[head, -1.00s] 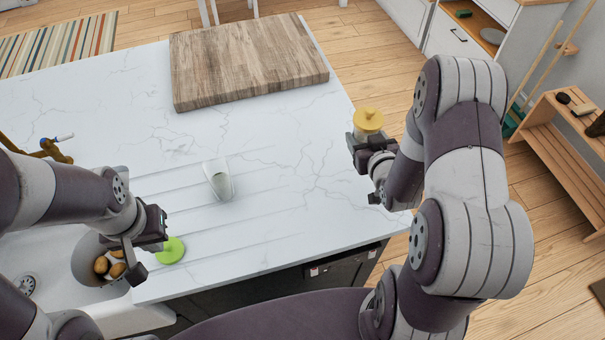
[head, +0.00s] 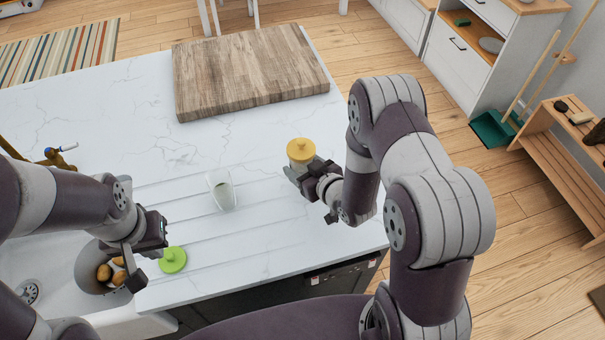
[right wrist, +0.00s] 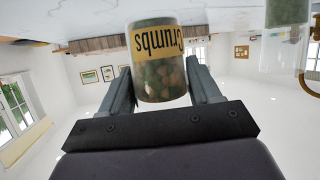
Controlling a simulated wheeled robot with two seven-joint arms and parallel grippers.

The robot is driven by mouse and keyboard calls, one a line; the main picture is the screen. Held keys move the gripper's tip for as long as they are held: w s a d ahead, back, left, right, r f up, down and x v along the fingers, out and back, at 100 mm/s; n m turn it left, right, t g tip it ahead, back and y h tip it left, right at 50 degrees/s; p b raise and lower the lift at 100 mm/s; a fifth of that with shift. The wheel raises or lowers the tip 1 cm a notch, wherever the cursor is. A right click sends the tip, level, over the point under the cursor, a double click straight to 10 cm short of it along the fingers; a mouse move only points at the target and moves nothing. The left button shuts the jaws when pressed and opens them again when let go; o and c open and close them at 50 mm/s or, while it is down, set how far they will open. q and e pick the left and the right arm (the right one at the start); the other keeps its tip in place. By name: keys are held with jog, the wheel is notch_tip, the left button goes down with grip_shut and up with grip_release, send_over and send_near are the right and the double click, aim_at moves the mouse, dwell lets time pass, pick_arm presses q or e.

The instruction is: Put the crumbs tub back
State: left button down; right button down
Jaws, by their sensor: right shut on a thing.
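The crumbs tub (head: 301,151) has a yellow lid and is held upright in my right gripper (head: 300,172), above the right part of the white worktop. In the right wrist view the tub (right wrist: 160,75) appears upside down, with clear walls, brownish-green contents and a yellow "Crumbs" label. The fingers of my right gripper (right wrist: 165,85) are on both sides of it. My left gripper (head: 140,265) is at the sink's edge beside a green lid (head: 173,260); its finger gap is unclear.
A clear glass (head: 221,190) stands on the worktop (head: 130,115) left of the tub. A wooden board (head: 245,75) lies at the back. A bowl with brown pieces (head: 92,270) sits in the sink at left. A wooden rack (head: 555,160) stands on the floor at right.

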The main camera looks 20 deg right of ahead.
notch_tip(320, 180, down, 4)
jog(key=shift+s+r+p, duration=0.1)
jog(key=shift+p, duration=0.25)
jog(key=shift+f, duration=0.25)
jog(key=shift+c, duration=1.7)
grip_release()
jog(key=shift+o, duration=0.6)
